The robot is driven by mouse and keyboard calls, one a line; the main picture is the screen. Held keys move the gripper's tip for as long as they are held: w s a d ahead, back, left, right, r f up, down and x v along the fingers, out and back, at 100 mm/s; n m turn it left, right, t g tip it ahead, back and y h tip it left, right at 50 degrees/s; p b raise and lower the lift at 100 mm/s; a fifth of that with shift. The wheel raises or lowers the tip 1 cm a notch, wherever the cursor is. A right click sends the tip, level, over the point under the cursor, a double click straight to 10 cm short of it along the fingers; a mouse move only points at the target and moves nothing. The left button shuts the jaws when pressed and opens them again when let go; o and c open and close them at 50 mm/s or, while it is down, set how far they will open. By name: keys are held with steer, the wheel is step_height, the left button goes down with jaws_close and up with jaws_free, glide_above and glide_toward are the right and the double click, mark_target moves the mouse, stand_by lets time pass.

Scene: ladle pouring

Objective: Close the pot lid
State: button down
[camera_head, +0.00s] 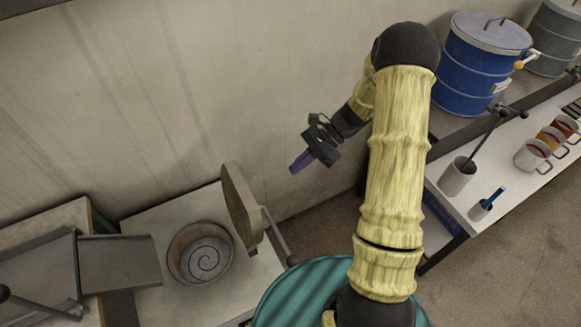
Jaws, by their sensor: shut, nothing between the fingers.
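The pot (175,262) is a round grey-brown vessel on a pale counter at the lower left, with a spiral visible inside it. Its mouth is uncovered. The pot lid (240,206) is a thick tan disc standing nearly upright at the pot's right side, seen mostly edge-on. A grey bar (276,236) runs down and right beside the lid. My gripper (296,164), dark with purple fingers, is shut and empty. In the picture it is above and right of the lid, apart from it, with its fingers pointing down and left.
A grey metal tray-like piece (120,262) lies left of the pot. A wall rises behind the counter. At right, a white table (505,185) holds a cup with a ladle (458,178) and several mugs. A blue drum (470,75) stands behind it.

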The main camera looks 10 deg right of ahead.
steer(key=a+r+p+x, duration=0.1)
steer(key=r+p+x, duration=0.1)
steer(key=x, duration=0.9)
steer(key=shift+s+a+p, duration=0.25)
steer(key=shift+a+p, duration=0.05)
steer(key=shift+p, duration=0.35)
steer(key=shift+r, duration=0.15)
